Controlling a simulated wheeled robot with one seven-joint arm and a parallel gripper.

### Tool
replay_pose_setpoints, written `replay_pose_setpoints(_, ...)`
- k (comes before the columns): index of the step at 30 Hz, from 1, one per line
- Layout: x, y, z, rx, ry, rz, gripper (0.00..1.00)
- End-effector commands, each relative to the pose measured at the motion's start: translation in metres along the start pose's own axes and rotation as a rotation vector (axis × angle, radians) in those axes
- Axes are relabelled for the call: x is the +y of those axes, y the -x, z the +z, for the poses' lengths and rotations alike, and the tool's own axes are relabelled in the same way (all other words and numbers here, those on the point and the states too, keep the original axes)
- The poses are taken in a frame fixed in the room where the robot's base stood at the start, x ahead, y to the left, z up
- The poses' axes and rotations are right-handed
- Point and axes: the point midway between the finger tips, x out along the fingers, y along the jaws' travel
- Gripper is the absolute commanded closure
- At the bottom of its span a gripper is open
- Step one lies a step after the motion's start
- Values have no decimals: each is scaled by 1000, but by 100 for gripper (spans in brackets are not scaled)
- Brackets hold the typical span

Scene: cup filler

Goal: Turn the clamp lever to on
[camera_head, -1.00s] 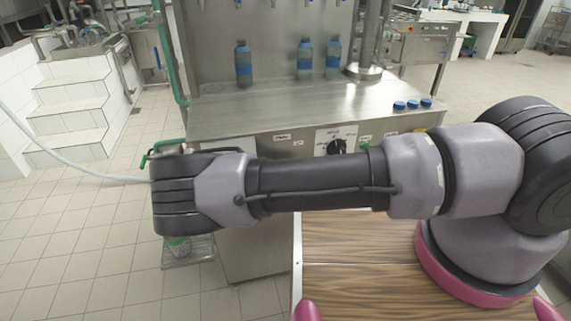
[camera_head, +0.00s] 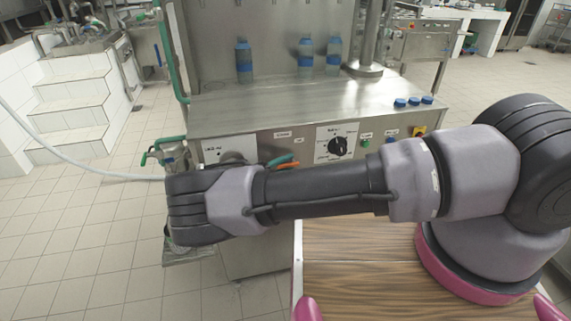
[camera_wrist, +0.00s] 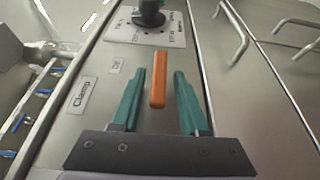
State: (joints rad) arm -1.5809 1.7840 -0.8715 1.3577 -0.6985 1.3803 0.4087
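The orange clamp lever (camera_wrist: 157,88) stands out from the steel front panel in the wrist view, beside a "Clamp" label (camera_wrist: 83,95). My gripper (camera_wrist: 160,72) is open, with one green finger on each side of the lever. A gap shows between the lever and each finger, and nothing is gripped. In the head view, the orange lever (camera_head: 288,165) and a bit of green finger (camera_head: 279,159) show just above my forearm. My arm hides the rest of the gripper there.
A black rotary dial (camera_head: 337,146) sits on the panel right of the lever; it also shows above it in the wrist view (camera_wrist: 148,14). Bent metal handles (camera_wrist: 236,32) lie right in the wrist view.

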Motion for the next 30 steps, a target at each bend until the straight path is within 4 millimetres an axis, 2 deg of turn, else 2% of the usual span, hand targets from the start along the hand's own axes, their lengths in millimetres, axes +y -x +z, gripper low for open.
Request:
replay_pose_setpoints(11, 5, 1, -1, 1, -3, -1, 51)
replay_pose_setpoints(14, 17, 1, -1, 0, -4, -1, 51)
replay_pose_setpoints(24, 81, 0, 1, -3, -3, 1, 51)
replay_pose_setpoints(30, 100, -1, 2, -4, -3, 2, 51)
